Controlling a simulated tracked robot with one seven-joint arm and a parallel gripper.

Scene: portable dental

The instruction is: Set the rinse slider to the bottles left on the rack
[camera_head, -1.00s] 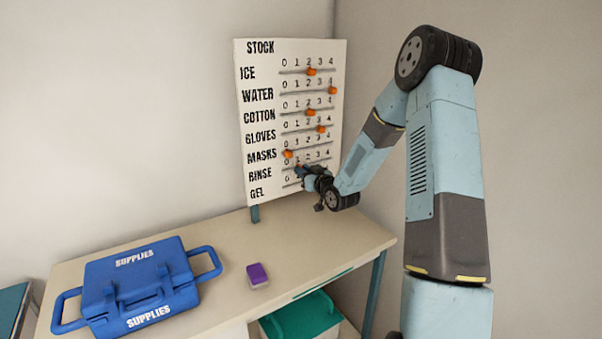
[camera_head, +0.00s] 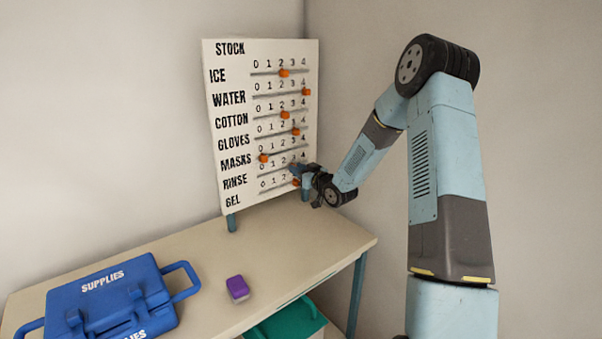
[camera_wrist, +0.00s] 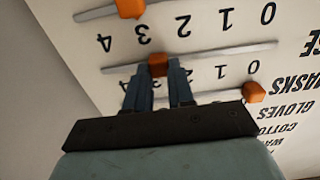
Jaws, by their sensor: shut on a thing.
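The white stock board (camera_head: 225,60) stands at the back of the table, with labelled rows of orange sliders on rails numbered 0 to 4. My gripper (camera_head: 294,170) is at the rinse row. In the wrist view, which shows the board upside down, my gripper (camera_wrist: 158,74) is shut on the orange rinse slider (camera_wrist: 158,60), which sits around 3. The fingers partly hide the slider and the numbers beside it. The gel slider (camera_head: 296,183) is around 3 and the masks slider (camera_head: 263,158) is at 0. No bottles or rack show in these views.
The ice slider (camera_head: 284,73) is at 2, water (camera_head: 306,92) at 4, cotton (camera_head: 285,115) near 2, gloves (camera_head: 295,132) near 3. A blue supplies case (camera_head: 145,282) and a purple-topped block (camera_head: 237,287) lie on the table (camera_head: 190,250). A teal bin (camera_head: 290,322) is underneath.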

